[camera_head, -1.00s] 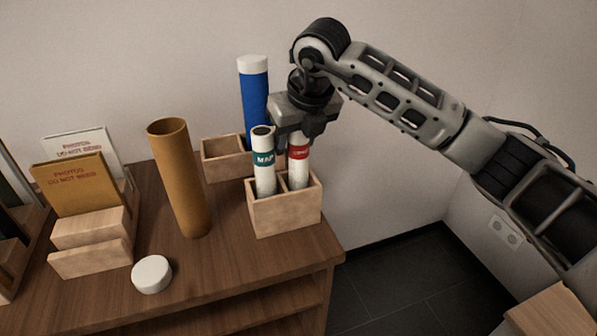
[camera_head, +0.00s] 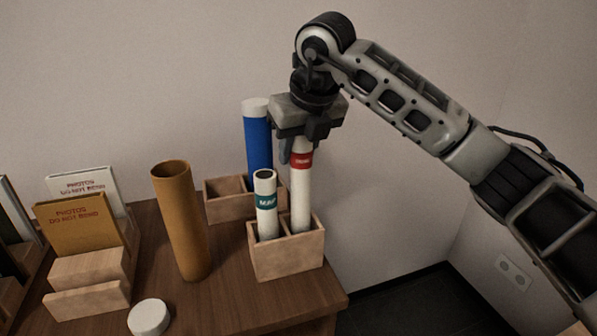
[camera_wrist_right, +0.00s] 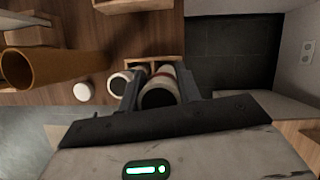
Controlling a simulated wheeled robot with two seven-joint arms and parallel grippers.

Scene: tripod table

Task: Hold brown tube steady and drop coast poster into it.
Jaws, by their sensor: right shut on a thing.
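The brown tube (camera_head: 183,222) stands open-topped and upright on the wooden table; it also shows in the right wrist view (camera_wrist_right: 52,67). My right gripper (camera_head: 300,140) is shut on a white rolled poster with a red band (camera_head: 301,185), gripping near its top. The band's lettering is too small to read, so I cannot confirm it is the coast poster. Its lower end is still inside the right compartment of the wooden holder (camera_head: 287,262). A white roll with a teal band reading MAP (camera_head: 266,206) stands in the left compartment. My left gripper is not in view.
A blue tube with a white cap (camera_head: 257,145) stands in another wooden box (camera_head: 229,203) behind. A white round cap (camera_head: 149,317) lies at the table's front. A wooden rack (camera_head: 89,283) with photo envelopes (camera_head: 78,224) stands left of the tube.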

